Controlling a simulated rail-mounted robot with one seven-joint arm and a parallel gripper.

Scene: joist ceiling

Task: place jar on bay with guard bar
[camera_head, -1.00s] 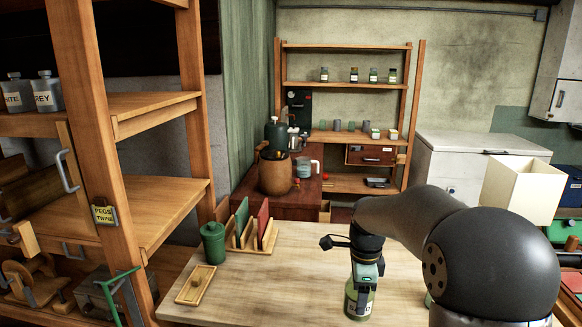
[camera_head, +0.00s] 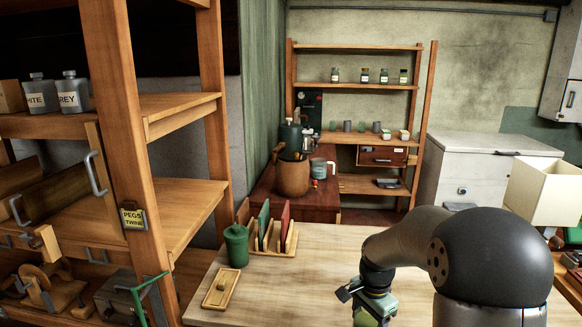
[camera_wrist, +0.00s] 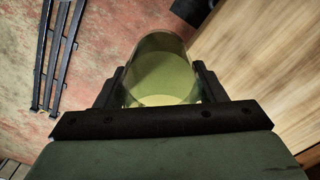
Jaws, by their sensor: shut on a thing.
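My gripper (camera_wrist: 160,92) is shut on a jar (camera_wrist: 162,72) of yellow-green see-through glass, held between the two dark fingers. In the wrist view, reddish floor and a wooden surface lie beyond the jar, and no support touching it shows. A wooden shelf unit (camera_head: 180,205) with several bays stands at the left.
The pale table (camera_head: 300,275) has a green canister (camera_head: 236,246), an upright rack (camera_head: 275,232) and a small wooden tray (camera_head: 221,289) at its left. Its middle is clear. A back shelf (camera_head: 355,86) holds several small jars. A cream bin (camera_head: 545,192) is at right.

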